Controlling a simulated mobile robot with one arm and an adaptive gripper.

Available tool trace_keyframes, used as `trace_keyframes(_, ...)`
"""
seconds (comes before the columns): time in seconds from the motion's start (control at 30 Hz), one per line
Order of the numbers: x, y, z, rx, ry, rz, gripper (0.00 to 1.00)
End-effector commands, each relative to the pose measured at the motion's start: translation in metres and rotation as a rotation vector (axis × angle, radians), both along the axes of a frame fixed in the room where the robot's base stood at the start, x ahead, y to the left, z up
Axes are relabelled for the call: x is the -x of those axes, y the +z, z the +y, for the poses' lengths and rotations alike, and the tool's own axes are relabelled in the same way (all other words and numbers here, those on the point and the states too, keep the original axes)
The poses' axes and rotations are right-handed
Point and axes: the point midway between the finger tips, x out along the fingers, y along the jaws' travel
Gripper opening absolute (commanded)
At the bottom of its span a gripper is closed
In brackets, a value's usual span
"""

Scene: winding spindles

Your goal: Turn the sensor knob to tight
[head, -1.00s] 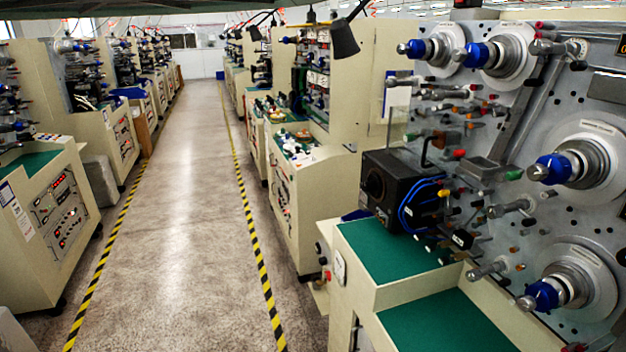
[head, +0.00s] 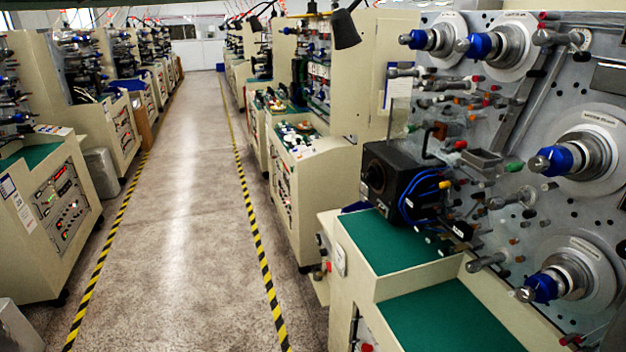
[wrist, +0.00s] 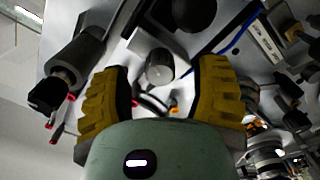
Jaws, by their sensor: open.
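In the wrist view my gripper (wrist: 164,72) has its two yellow ribbed fingers spread apart. A short grey round knob (wrist: 160,67) shows between the fingertips, with gaps at both sides. No readable marking shows whether it is the sensor knob or how it is set. In the head view my gripper is not visible. There the machine's grey panel (head: 530,120) carries many small knobs and pins. A black box (head: 408,182) with a round dark front and blue cables stands before the panel.
Blue-tipped spindles (head: 555,160) stick out from the panel at right. Green work surfaces (head: 450,318) lie below it. In the wrist view a dark-tipped post (wrist: 68,75) is left of the fingers and a blue cable (wrist: 236,38) runs above right. The aisle (head: 180,200) is clear.

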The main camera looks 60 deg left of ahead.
Motion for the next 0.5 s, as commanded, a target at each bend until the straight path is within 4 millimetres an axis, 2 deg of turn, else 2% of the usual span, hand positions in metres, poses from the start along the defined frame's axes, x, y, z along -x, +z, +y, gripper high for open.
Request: trace_keyframes(0.5, 0.07, 0.001, 0.018, 0.002, -0.004, -0.001, 0.61)
